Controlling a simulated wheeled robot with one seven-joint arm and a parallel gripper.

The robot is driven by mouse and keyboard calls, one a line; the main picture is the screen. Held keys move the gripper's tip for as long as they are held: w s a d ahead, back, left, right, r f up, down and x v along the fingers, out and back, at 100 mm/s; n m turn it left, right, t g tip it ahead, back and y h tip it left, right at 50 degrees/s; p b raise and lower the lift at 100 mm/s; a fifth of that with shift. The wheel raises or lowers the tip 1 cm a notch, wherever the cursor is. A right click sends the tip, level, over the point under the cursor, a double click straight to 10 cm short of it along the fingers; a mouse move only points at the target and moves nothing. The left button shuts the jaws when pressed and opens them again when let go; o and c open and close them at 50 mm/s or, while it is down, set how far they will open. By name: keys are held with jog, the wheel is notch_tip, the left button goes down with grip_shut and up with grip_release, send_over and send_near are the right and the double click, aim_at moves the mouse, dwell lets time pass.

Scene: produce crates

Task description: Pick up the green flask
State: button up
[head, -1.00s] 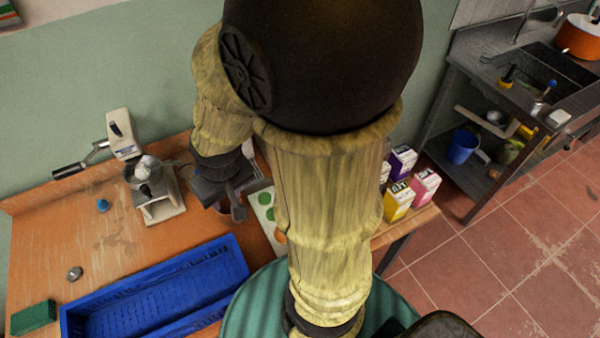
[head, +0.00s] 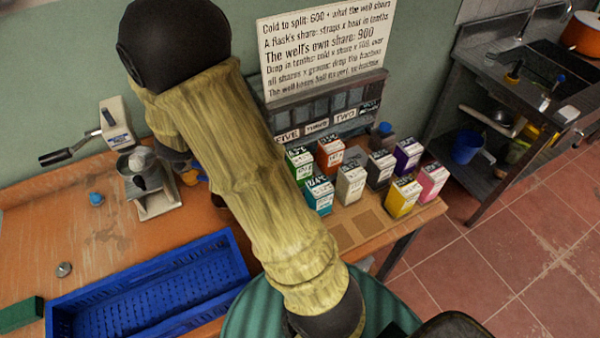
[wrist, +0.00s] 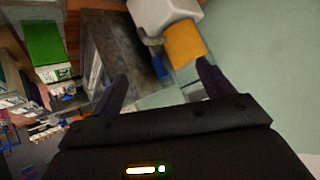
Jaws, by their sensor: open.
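The green flask (head: 300,165) is a box-shaped carton with a white printed label. It stands upright at the left of a group of similar flasks in the head view. A green block with a white label (wrist: 43,45), which looks like the same flask, shows at the upper left of the wrist view. My gripper (wrist: 160,88) is open, with its two dark fingers apart and nothing held between them. In the head view my arm hides most of the gripper, which is to the left of the flasks.
A slotted rack (head: 330,107) and a lettered sign (head: 325,45) are behind. A blue tray (head: 150,285) lies front left; a lever machine (head: 150,185) stands at left.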

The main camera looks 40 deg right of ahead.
aim_at(296, 156)
jog(key=s+d+f+m+g+h+b, duration=0.2)
jog(key=s+f+m+g+h, duration=0.3)
jog(key=s+g, duration=0.4)
jog(key=d+f+m+g, duration=0.1)
jog(key=m, duration=0.1)
jog(key=shift+s+d+m, duration=0.2)
jog(key=shift+m, duration=0.2)
jog(key=p+x, duration=0.2)
jog(key=x, duration=1)
jog(key=shift+s+d+r, duration=0.1)
jog(key=shift+s+d, duration=0.05)
jog(key=shift+d, duration=0.05)
